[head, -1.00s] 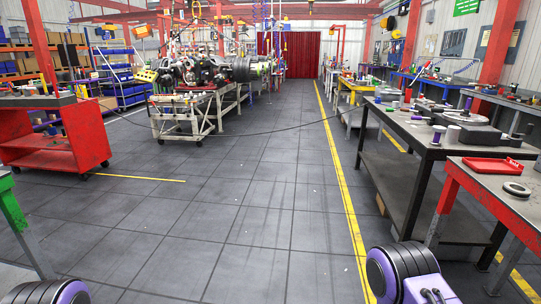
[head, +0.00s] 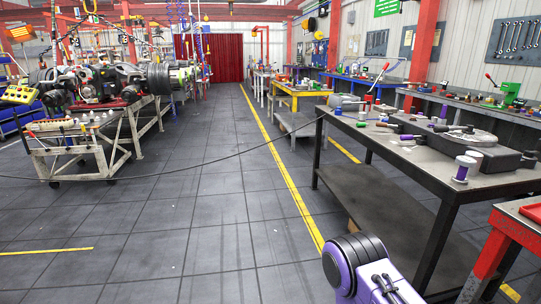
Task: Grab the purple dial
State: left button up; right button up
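On the dark-topped workbench (head: 375,140) at the right stands a white cylinder with a purple band (head: 461,172), near the front edge. A small purple piece (head: 443,112) shows farther back. Dark handled tools lie between them, some with purple parts. At this size I cannot tell which purple piece is the dial. A purple and black part of my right arm rises at the bottom right, well short of the bench top. Neither gripper shows.
A red-framed table (head: 500,240) stands at the front right. The bench has a low shelf (head: 385,210). A pale trolley (head: 75,145) with engine parts stands at the left, and a dark cable crosses the floor. The tiled floor in the middle is clear, beside a yellow line (head: 290,180).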

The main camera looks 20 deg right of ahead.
aim_at(465, 163)
jog(key=z, duration=0.4)
jog(key=i, duration=1)
jog(key=z, duration=1.85)
jog(key=i, duration=1)
jog(key=z, duration=0.8)
